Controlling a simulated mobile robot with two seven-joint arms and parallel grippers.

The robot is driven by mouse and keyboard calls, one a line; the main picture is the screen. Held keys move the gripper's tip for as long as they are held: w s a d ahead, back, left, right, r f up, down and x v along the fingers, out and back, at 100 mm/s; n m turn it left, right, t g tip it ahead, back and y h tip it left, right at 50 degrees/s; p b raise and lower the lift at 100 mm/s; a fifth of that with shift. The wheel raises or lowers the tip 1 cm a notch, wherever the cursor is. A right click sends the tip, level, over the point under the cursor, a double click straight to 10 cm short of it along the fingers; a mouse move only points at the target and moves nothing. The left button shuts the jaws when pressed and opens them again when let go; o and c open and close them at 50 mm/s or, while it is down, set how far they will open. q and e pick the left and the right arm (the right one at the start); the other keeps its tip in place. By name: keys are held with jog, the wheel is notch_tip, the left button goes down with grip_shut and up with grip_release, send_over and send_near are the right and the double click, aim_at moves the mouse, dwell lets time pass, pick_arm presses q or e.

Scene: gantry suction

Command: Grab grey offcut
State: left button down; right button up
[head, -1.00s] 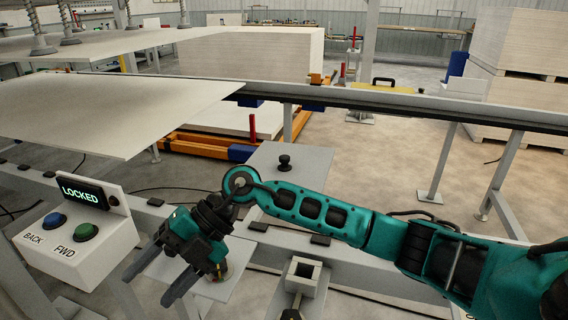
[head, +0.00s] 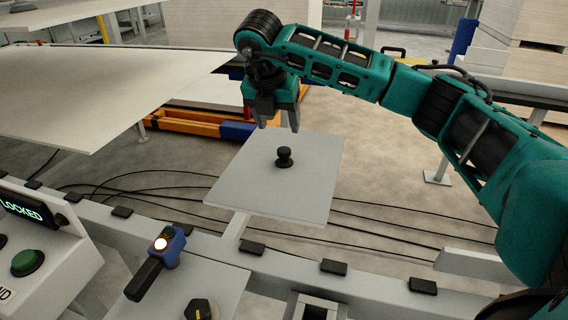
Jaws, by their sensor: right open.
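A dark grey, spool-shaped piece (head: 284,157) stands upright on a light grey square plate (head: 265,195). No other loose piece that is clearly a grey offcut shows, and I cannot tell whether this piece or the plate is the one named. My right gripper (head: 280,122) points down with its fingers apart and empty. It is just above and beyond the dark piece, near the plate's far edge, and does not appear to touch it. My left gripper is out of view.
The control box (head: 62,262) reads LOCKED at left. A large pale board (head: 95,95) juts in from the left. A grey rail (head: 190,240) crosses in front.

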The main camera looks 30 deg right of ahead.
aim_at(284, 149)
jog(key=b+x, duration=0.1)
jog(key=x, duration=0.8)
jog(key=shift+f, duration=0.35)
grip_shut()
dwell(0.9)
jog(key=shift+w+r, duration=0.1)
jog(key=shift+r, duration=0.05)
